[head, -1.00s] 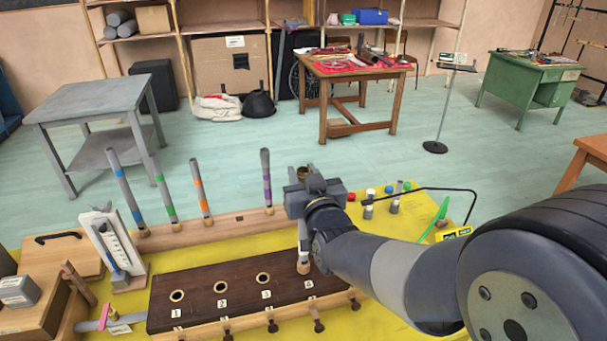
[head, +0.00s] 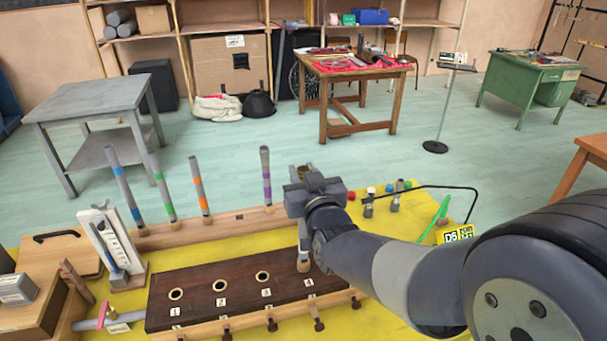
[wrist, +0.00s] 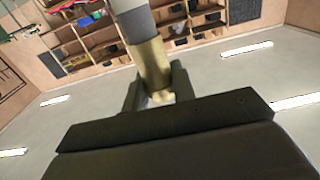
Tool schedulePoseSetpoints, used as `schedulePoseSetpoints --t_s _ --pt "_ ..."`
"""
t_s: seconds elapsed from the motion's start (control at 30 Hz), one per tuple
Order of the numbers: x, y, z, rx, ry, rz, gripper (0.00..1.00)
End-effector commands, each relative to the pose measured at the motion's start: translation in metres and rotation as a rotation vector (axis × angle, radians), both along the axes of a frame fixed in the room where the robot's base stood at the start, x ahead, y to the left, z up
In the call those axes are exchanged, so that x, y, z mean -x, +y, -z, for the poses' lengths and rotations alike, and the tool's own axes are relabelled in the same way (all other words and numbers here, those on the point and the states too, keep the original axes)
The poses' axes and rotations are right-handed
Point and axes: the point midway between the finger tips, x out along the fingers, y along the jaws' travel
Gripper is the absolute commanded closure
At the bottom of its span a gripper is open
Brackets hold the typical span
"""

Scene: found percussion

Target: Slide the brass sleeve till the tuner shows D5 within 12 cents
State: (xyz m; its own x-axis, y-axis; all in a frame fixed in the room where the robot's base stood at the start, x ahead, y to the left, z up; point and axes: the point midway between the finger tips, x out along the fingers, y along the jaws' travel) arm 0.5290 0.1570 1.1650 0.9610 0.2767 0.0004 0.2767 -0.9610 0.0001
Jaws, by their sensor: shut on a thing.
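A pale tube (head: 303,240) stands upright at the hole marked 4 in the dark wooden block (head: 200,310). My gripper (head: 306,184) is at its upper part. In the wrist view, the brass sleeve (wrist: 152,65) sits around a grey tube, and my gripper (wrist: 158,88) is shut on the sleeve with a finger on each side. In the head view the sleeve is mostly hidden by my gripper. A yellow card (head: 457,234) at the right reads D5, with small text beside it. A small white device (head: 453,57) stands on a thin stand at the back; its reading is too small to tell.
Several tubes with coloured bands, one of them purple (head: 266,176), stand in a wooden rail behind the block. A white gauge board (head: 107,243) stands left. A thin black bent rod (head: 440,189) and small coloured-topped pieces are right of my gripper. Holes 1 to 3 are empty.

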Motion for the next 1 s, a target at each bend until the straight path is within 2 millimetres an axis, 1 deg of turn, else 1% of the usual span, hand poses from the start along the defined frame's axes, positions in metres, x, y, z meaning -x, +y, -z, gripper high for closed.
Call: schedulePoseSetpoints --t_s 0.17,0.47,0.5,0.7,0.8,1.0 --pt "0.0001 0.0001 0.0034 0.0 0.001 0.0 0.96" --pt "0.0001 0.0001 0.0032 0.001 0.002 0.0 0.96" --pt "0.0001 0.0001 0.0031 0.001 0.002 0.0 0.73" --pt "0.0001 0.0 0.003 0.0 0.001 0.0 0.56" --pt "0.0001 0.0 0.0029 0.0 0.001 0.0 0.5" --pt "0.0003 -0.0001 0.0028 0.0 0.0 0.0 0.5"
